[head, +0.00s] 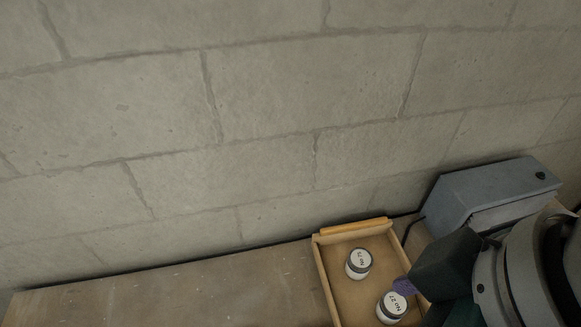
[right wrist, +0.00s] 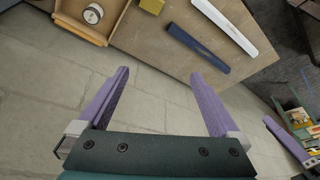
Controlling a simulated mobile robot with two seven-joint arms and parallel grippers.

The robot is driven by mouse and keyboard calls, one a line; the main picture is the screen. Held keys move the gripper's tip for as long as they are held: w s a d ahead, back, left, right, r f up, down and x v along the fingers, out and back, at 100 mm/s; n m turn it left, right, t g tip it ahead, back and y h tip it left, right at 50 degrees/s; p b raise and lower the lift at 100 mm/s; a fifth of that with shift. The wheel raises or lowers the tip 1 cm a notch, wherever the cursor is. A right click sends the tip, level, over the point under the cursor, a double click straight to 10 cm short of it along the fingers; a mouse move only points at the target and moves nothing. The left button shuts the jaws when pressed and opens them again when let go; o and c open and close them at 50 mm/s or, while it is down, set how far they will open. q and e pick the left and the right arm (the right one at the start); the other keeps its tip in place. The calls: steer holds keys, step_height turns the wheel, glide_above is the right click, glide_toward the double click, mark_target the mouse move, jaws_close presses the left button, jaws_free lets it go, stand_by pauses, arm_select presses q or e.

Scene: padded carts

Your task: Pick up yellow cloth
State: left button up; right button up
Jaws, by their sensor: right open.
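A small yellow piece (right wrist: 152,5) shows at the top edge of the right wrist view, on the wooden table beside the tray. It is cut off by the frame, and I cannot tell whether it is the cloth. My right gripper (right wrist: 160,75) is open and empty, its purple fingers apart, with the yellow piece beyond them. In the head view one purple finger of the right gripper (head: 404,286) shows over the right side of the tray. A purple finger, apparently of my left gripper (right wrist: 285,138), shows at the right wrist view's right edge; its opening is hidden.
A wooden tray (head: 324,284) holds two white-lidded jars (head: 359,263) (head: 391,307). A grey-blue box-shaped device (head: 490,190) stands at the back right against the block wall. A dark blue bar (right wrist: 198,48) and a white bar (right wrist: 226,27) lie on the table. The table's left part (head: 180,290) is clear.

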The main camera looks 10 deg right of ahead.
steer(key=w+a+f+n+g+b, duration=0.1)
steer(key=a+f+n+b, duration=0.15)
steer(key=f+b, duration=0.45)
steer(key=w+a+f+n+b, duration=0.1)
steer(key=w+f+n+b, duration=0.15)
steer(key=f+b, duration=0.5)
steer(key=w+a+f+n+g+b, duration=0.1)
steer(key=a+f+n+b, duration=0.15)
steer(key=f+b, duration=0.45)
steer(key=w+d+f+n+b, duration=0.1)
steer(key=f+b, duration=0.3)
steer(key=f, duration=0.3)
steer(key=w+d+f+n+h+b, duration=0.1)
steer(key=d+f+n+b, duration=0.1)
steer(key=f+b, duration=0.3)
steer(key=w+d+f+n+g+h+b, duration=0.1)
steer(key=f+b, duration=0.3)
steer(key=f, duration=0.4)
steer(key=shift+w+d+f+n, duration=0.35)
steer(key=shift+f+n, duration=0.05)
steer(key=shift+n, duration=0.25)
arm_select(q)
step_height(320, 180, down, 40)
steer(key=shift+f+b, duration=0.1)
steer(key=shift+b, duration=0.75)
arm_select(e)
steer(key=f, duration=0.5)
steer(key=shift+w+d+f, duration=0.2)
steer(key=shift+d+f, duration=0.05)
steer(key=shift+f, duration=0.1)
